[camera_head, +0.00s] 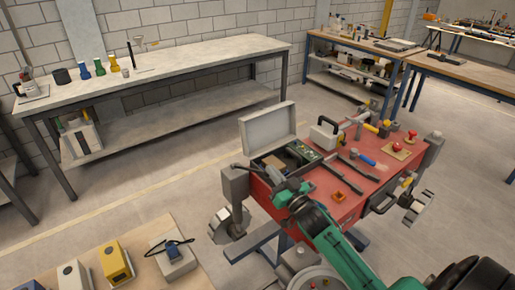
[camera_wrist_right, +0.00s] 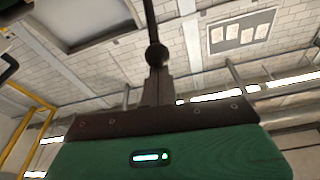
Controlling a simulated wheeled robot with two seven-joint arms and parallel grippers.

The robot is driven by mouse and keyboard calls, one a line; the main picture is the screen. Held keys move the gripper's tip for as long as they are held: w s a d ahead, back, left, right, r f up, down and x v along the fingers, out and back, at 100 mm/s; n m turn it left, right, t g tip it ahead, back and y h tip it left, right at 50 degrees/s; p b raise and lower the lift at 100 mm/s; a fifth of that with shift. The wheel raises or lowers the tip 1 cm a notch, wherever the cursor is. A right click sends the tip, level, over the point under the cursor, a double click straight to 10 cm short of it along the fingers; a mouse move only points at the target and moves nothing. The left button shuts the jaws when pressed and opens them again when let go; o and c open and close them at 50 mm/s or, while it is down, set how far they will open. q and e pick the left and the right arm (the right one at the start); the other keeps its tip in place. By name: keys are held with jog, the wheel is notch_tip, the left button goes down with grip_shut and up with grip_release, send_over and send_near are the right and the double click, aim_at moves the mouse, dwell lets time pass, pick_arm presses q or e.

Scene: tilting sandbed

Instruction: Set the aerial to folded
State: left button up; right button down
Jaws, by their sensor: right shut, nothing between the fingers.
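The red sandbed (camera_head: 335,208) stands right of centre in the head view, with tools and parts on top and an open grey lid. My right gripper (camera_head: 265,174) is at its near left corner, close to a grey upright block (camera_head: 235,187). Its fingers are shut and empty; they also show in the right wrist view (camera_wrist_right: 157,84). A thin dark rod with a ball (camera_wrist_right: 157,55), perhaps the aerial, rises just beyond the fingertips there. I cannot tell whether the fingers touch it. My left gripper is out of view.
A long grey workbench (camera_head: 185,62) with small bottles stands behind at left. Wooden benches (camera_head: 460,72) stand at the back right. Open floor lies between the sandbed and the grey workbench.

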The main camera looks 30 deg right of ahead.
jog(key=s+f+b, duration=0.3)
jog(key=f, duration=0.6)
jog(key=shift+s+d, duration=0.15)
jog(key=shift+f, duration=0.2)
jog(key=shift+s, duration=0.2)
jog(key=s+d+r+p, duration=0.1)
jog(key=s+p, duration=0.3)
jog(key=s, duration=1)
jog(key=shift+s+d, duration=0.25)
